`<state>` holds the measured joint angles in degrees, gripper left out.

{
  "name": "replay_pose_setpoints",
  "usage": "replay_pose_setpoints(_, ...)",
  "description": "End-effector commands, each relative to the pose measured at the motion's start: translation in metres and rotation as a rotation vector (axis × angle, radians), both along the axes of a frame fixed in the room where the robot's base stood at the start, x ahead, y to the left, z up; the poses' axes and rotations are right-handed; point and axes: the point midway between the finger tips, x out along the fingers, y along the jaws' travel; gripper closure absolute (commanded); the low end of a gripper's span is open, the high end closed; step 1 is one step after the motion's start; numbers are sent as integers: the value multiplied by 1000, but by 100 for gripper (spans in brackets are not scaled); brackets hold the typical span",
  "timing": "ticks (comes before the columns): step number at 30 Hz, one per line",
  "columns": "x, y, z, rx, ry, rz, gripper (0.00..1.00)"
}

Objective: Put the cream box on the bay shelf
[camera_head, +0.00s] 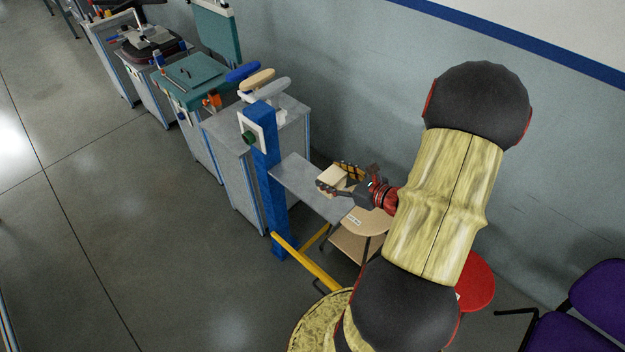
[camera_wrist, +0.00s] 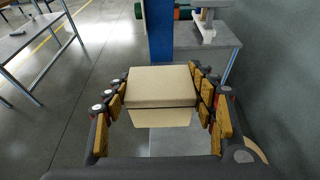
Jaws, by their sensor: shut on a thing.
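My gripper (camera_head: 346,181) is shut on the cream box (camera_head: 331,176), with a finger on each side of it. The gripper also shows in the wrist view (camera_wrist: 164,98), where the box (camera_wrist: 162,85) sits between the padded fingers. The bay shelf is a grey plate (camera_head: 293,181) fixed to a blue post (camera_head: 265,150). The box is over the shelf's right part in the head view. In the wrist view a grey surface (camera_wrist: 180,144) shows below the box. I cannot tell whether the box touches the shelf.
A grey cabinet (camera_head: 235,165) stands behind the post, with padded handles (camera_head: 262,80) on top. Yellow bars (camera_head: 310,265) run at the post's foot. A round wooden stool (camera_head: 364,223) and a red seat (camera_head: 478,282) are near my arm. Purple chairs (camera_head: 600,290) stand at right. The left floor is clear.

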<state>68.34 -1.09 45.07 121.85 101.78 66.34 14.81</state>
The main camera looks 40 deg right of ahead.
Motion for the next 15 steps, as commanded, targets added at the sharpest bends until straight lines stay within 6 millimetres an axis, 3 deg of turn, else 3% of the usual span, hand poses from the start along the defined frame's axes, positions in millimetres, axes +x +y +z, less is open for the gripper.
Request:
replay_pose_setpoints(9,70,-16,-35,-1,-1,7,73)
replay_pose_setpoints(15,100,-24,-69,3,1,4,73)
